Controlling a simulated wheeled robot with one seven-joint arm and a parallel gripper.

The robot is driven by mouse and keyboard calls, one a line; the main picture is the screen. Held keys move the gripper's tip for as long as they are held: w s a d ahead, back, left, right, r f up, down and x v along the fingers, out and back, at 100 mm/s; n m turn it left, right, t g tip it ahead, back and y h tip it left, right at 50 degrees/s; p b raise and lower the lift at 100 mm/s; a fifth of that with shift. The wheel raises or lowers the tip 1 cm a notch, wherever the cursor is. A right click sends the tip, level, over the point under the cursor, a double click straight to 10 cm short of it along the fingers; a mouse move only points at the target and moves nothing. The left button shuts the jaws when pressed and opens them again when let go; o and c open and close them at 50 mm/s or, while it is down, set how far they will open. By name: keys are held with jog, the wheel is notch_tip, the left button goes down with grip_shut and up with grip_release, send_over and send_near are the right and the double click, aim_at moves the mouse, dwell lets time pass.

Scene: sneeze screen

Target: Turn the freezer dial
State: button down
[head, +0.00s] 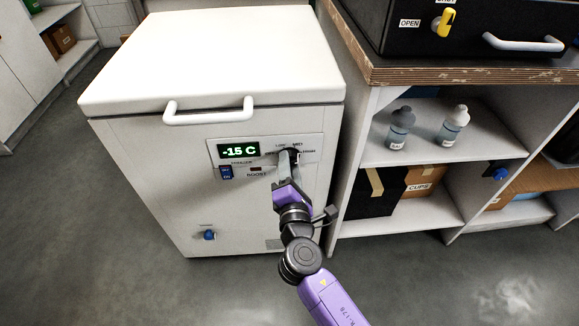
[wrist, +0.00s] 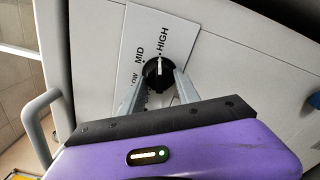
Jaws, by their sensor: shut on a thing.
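The freezer (head: 215,60) is a white chest with its lid down and a control panel on its front. The black freezer dial (wrist: 158,72) shows in the wrist view between my two fingertips. Its white pointer line points toward the HIGH label, right of MID; LOW is at the lower left. My gripper (wrist: 162,82) is shut on the dial, one finger on each side. In the head view my gripper (head: 289,158) is at the panel's right end and hides most of the dial.
A green display (head: 239,150) reads -15 C, with a blue rocker switch (head: 226,172) below it. A white lid handle (head: 208,116) juts out above the panel. A shelf unit (head: 440,150) with two bottles stands close on the right. Floor at the front left is clear.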

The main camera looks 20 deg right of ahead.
jog(key=c, duration=0.9)
grip_release()
jog(key=shift+s, duration=0.1)
jog(key=v, duration=0.7)
jog(key=shift+s+a+p, duration=0.1)
jog(key=shift+s+p, duration=0.2)
